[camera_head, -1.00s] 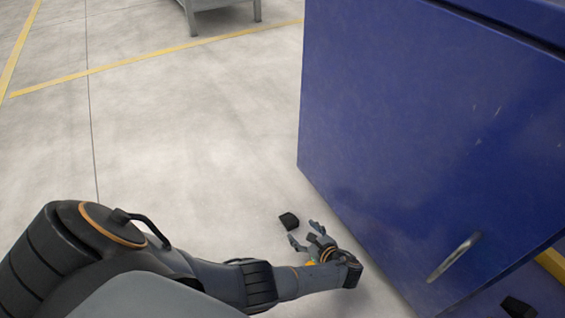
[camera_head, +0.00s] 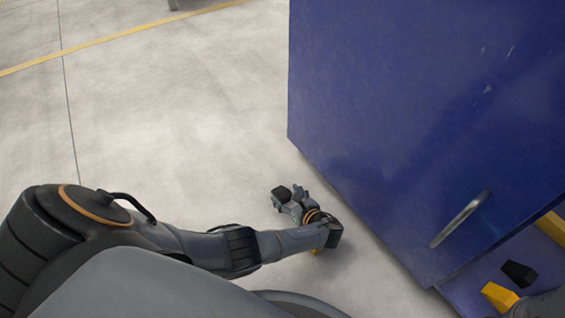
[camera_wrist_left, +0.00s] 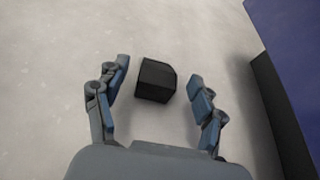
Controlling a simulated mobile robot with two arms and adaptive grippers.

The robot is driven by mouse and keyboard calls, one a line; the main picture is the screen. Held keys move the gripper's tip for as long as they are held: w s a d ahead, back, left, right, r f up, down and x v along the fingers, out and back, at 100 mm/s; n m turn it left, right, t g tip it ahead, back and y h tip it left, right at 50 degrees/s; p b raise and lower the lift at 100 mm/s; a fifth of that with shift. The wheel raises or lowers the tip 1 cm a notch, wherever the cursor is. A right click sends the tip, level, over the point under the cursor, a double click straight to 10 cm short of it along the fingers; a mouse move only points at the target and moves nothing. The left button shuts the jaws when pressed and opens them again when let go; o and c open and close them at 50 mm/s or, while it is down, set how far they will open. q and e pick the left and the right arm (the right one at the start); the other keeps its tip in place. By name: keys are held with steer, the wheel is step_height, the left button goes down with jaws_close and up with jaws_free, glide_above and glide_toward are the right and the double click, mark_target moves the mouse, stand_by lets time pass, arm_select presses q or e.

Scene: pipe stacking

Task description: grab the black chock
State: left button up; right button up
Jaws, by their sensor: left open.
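The black chock (camera_head: 282,193) is a small dark block on the grey floor, left of the blue cabinet. It also shows in the left wrist view (camera_wrist_left: 156,80), between the two fingers. My left gripper (camera_head: 287,192) is open, with its fingers on either side of the chock. In the wrist view the left gripper (camera_wrist_left: 159,71) has a visible gap between each finger and the chock. The gripper is not closed on it.
The large blue cabinet (camera_head: 410,120) with a metal handle (camera_head: 461,218) stands close to the right of my left gripper. A black piece (camera_head: 519,274) and a yellow piece (camera_head: 499,296) show at the lower right. The floor to the left is clear.

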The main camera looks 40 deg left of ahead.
mark_target(281, 192)
arm_select(q)
steer(key=b+x, duration=0.1)
steer(key=x, duration=0.2)
steer(key=shift+s+d+f, duration=0.1)
steer(key=c, duration=1.3)
